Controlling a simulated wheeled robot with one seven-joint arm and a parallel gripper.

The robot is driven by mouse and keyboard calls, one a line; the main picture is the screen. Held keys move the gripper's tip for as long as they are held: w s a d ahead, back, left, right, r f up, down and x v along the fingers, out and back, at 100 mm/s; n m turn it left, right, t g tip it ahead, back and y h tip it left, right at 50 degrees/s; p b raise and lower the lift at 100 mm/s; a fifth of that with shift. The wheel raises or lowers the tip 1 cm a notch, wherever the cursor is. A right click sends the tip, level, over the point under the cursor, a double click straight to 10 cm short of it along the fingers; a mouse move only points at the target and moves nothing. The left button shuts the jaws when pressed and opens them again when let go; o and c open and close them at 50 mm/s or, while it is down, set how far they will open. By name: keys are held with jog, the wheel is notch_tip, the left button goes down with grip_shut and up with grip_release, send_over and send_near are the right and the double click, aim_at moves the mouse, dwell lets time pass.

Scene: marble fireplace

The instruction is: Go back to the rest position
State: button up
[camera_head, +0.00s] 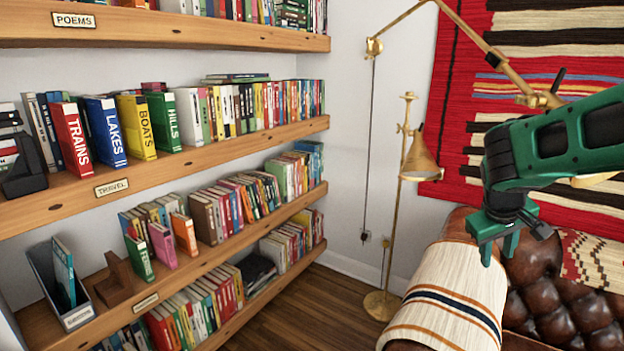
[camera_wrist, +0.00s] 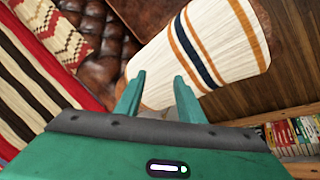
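My gripper (camera_head: 498,246) is at the right of the head view, on my green arm, above the leather sofa's armrest. In the wrist view, its two green fingers (camera_wrist: 161,100) stand apart with nothing between them. The striped cream throw (camera_head: 458,290) draped over the armrest lies below the gripper; it also shows in the wrist view (camera_wrist: 215,40).
Wooden bookshelves (camera_head: 200,157) with many books fill the left. A brass floor lamp (camera_head: 419,160) stands between the shelves and the brown leather sofa (camera_head: 560,300). A red striped rug (camera_head: 480,70) hangs on the wall. Wooden floor (camera_head: 320,310) is clear in front of the shelves.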

jog(key=s+a+f+m+y, duration=0.15)
jog(key=s+a+y, duration=0.25)
jog(key=s+a, duration=0.85)
jog(key=s+d+f+m+g, duration=0.1)
jog(key=s+d+m, duration=0.2)
jog(key=s+d, duration=0.3)
jog(key=s+d+f+m+g, duration=0.1)
jog(key=s+d, duration=0.4)
jog(key=s, duration=0.5)
jog(key=shift+s+d+f+m+g, duration=0.15)
jog(key=shift+s+d+m+g, duration=0.15)
jog(key=shift+m+g, duration=0.65)
jog(key=shift+c, duration=0.5)
jog(key=shift+s+d, duration=0.1)
jog(key=shift+d, duration=0.05)
